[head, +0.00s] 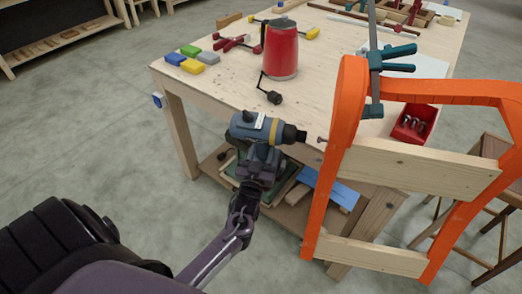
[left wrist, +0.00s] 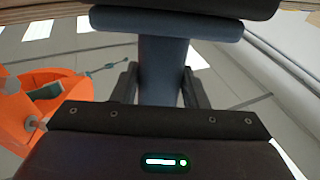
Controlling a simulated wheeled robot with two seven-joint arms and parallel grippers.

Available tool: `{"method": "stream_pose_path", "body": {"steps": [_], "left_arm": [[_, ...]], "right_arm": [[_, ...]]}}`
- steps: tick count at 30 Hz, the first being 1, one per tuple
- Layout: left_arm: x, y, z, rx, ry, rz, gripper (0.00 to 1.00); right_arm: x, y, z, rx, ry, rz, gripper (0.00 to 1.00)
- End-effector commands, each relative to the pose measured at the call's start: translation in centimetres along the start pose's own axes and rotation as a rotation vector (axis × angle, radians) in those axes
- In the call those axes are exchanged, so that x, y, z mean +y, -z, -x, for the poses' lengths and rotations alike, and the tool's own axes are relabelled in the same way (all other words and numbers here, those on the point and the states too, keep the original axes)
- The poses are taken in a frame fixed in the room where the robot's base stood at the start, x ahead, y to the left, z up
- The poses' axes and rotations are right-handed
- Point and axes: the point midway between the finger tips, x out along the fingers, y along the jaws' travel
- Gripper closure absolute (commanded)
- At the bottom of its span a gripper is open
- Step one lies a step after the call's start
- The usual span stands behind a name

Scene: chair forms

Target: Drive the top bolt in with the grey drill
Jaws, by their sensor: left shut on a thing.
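The grey-blue drill (head: 255,127), with a yellow band and black chuck, is held by my left gripper (head: 258,166) at the table's front edge. Its chuck points right. In the left wrist view my left gripper (left wrist: 160,90) is shut around the drill's handle (left wrist: 164,68). The top bolt (head: 321,140) is a small stub on the left side of the orange chair frame (head: 343,110), level with the upper wooden slat (head: 420,166). A small gap separates the chuck from the bolt. My right gripper is not in view.
The wooden table (head: 225,85) carries a red canister (head: 281,50), coloured blocks (head: 192,65) and a red bin of bolts (head: 408,125). A teal clamp (head: 375,68) grips the chair frame's top left. A stool (head: 490,150) stands right. Floor at left is mostly clear.

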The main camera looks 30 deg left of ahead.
Motion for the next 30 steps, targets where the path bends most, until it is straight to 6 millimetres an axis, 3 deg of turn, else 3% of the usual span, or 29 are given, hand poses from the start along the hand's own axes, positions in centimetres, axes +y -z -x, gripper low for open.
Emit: {"method": "stream_pose_path", "body": {"steps": [30], "left_arm": [[0.74, 0.71, -0.14, 0.013, 0.001, 0.003, 1.00]], "right_arm": [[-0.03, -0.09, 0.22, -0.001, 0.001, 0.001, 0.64]]}}
